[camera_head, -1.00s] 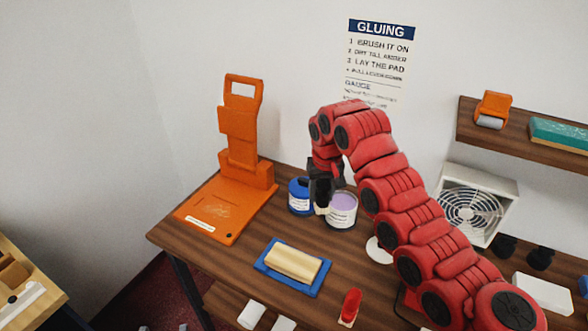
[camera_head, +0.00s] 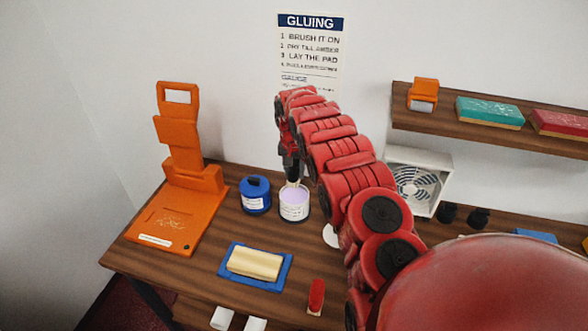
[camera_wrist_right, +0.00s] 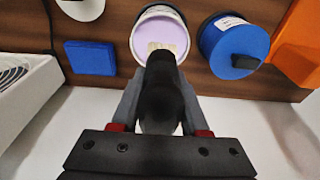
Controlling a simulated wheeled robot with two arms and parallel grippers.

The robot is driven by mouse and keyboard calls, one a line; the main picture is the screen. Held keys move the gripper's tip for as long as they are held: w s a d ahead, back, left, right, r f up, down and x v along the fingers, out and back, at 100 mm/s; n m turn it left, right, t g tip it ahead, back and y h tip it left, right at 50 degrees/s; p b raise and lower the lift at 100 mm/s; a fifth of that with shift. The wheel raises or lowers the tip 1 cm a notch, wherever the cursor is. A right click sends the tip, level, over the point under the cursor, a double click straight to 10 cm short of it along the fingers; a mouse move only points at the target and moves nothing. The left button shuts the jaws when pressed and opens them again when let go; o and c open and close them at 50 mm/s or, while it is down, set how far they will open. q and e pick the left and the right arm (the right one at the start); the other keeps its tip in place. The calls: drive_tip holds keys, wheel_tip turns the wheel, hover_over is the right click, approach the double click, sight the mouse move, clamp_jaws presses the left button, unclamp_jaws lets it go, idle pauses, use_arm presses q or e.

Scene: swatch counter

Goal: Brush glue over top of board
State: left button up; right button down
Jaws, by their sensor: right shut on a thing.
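The pale wooden board (camera_head: 255,262) lies in a blue tray (camera_head: 226,266) at the front of the counter, its top bare and pale. An open white pot of lilac glue (camera_head: 294,208) stands behind it, to the right. My right gripper (camera_head: 291,172) is above this pot, shut on a brush whose pale head (camera_head: 293,184) points down at the pot's mouth. The wrist view shows the black brush handle (camera_wrist_right: 160,85) between my fingers and the pale bristles over the lilac glue (camera_wrist_right: 170,32); whether they touch it I cannot tell. My left gripper is not in view.
A blue lidded pot (camera_head: 255,196) stands just left of the glue pot. An orange press (camera_head: 180,195) fills the counter's left end. A white fan box (camera_head: 416,178) stands at the back right.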

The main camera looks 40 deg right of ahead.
sight(295, 182)
drive_tip(key=shift+d+f, duration=0.1)
drive_tip(key=shift+f, duration=0.1)
drive_tip(key=shift+s+f, duration=0.1)
drive_tip(key=shift+f, duration=0.45)
wheel_tip(295, 182, down, 3)
drive_tip(key=shift+f+b, duration=0.6)
drive_tip(key=shift+f, duration=0.15)
drive_tip(key=shift+f+b, duration=0.3)
drive_tip(key=shift+f, duration=0.15)
idle(1.0)
